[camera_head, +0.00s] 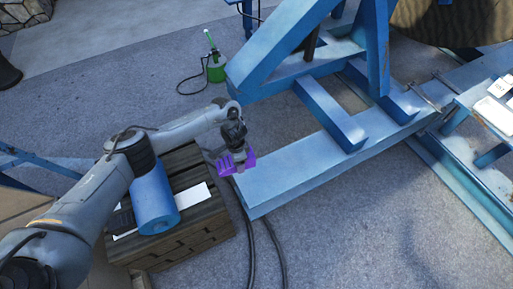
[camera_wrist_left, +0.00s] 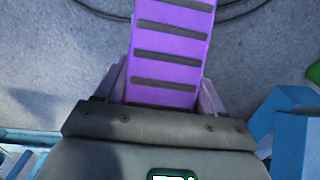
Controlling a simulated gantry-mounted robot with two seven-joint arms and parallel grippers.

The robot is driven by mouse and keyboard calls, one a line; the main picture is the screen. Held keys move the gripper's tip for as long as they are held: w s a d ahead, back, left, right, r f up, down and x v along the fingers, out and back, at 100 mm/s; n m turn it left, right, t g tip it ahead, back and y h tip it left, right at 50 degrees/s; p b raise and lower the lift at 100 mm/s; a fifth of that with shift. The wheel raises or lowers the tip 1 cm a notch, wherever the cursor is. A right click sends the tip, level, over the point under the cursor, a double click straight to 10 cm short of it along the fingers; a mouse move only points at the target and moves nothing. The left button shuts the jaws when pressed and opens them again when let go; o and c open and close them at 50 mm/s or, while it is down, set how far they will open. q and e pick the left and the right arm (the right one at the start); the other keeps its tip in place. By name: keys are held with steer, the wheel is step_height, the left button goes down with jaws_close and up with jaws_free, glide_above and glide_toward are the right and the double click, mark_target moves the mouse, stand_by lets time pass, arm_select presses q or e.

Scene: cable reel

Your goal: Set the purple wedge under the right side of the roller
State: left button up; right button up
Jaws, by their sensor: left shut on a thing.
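The purple wedge (camera_head: 238,164) has dark stripes across its face in the left wrist view (camera_wrist_left: 172,55). My left gripper (camera_head: 237,156) is shut on it, with fingers on both sides. It holds the wedge just off the end of the blue steel beam, to the right of the wooden crate. A blue cylinder (camera_head: 155,196) lies on the crate; I cannot tell whether it is the roller. The large brown reel (camera_head: 445,22) is partly in view at the top right. My right gripper is not in view.
The wooden crate (camera_head: 186,236) also carries a white sheet (camera_head: 193,195). The blue beam frame (camera_head: 300,175) fills the right side. A green bottle-like object (camera_head: 216,70) with a hose stands behind. Dark cables lie on the floor below the beam end.

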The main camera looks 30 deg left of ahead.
arm_select(q)
steer(key=shift+n, duration=0.8)
steer(key=shift+s+a+f+b, duration=1.05)
steer(key=shift+s+a+f, duration=1.2)
steer(key=shift+a+f, duration=0.3)
steer(key=shift+s+a+f+b, duration=1)
steer(key=shift+s+a+f, duration=1.35)
steer(key=shift+f, duration=0.25)
steer(key=shift+s+a+f+b, duration=1.05)
steer(key=shift+s+a+f, duration=1.1)
steer(key=shift+a+f, duration=0.45)
step_height(320, 180, down, 5)
steer(key=b, duration=0.5)
steer(key=shift+b, duration=0.35)
steer(key=shift+s+a+r+p, duration=0.1)
steer(key=shift+s+r+p, duration=0.2)
steer(key=shift+p, duration=0.3)
steer(key=shift+s+a+f+p, duration=0.1)
steer(key=shift+s+a+p, duration=0.25)
steer(key=shift+s, duration=0.15)
steer(key=shift+s+a+p, duration=0.25)
steer(key=shift+s+p, duration=0.05)
steer(key=shift+s, duration=0.15)
steer(key=shift+s+a+f, duration=0.1)
steer(key=shift+s, duration=0.05)
